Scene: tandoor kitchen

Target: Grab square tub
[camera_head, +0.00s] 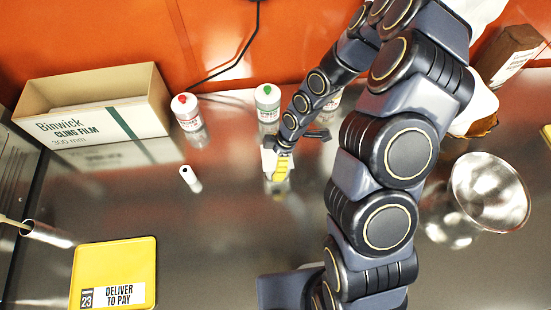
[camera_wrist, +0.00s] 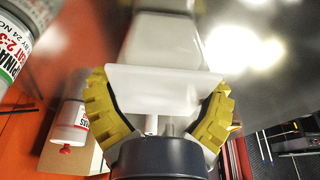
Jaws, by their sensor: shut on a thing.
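The square tub is a white, flat-sided container (camera_wrist: 165,90) between my fingers in the wrist view. In the head view only a pale part of the tub (camera_head: 269,161) shows beside my fingertips, and the rest is hidden. My gripper (camera_head: 281,166) has yellow ribbed finger pads. In the wrist view my gripper (camera_wrist: 160,110) is shut on the tub, with one pad on each side of it. I cannot tell whether the tub touches the counter.
A green-capped bottle (camera_head: 267,103) stands just behind my gripper, and a red-capped bottle (camera_head: 187,110) to its left. A small white roll (camera_head: 190,178), a cling film box (camera_head: 95,110), a yellow tablet (camera_head: 115,265) and a steel bowl (camera_head: 490,190) lie around. The front middle counter is clear.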

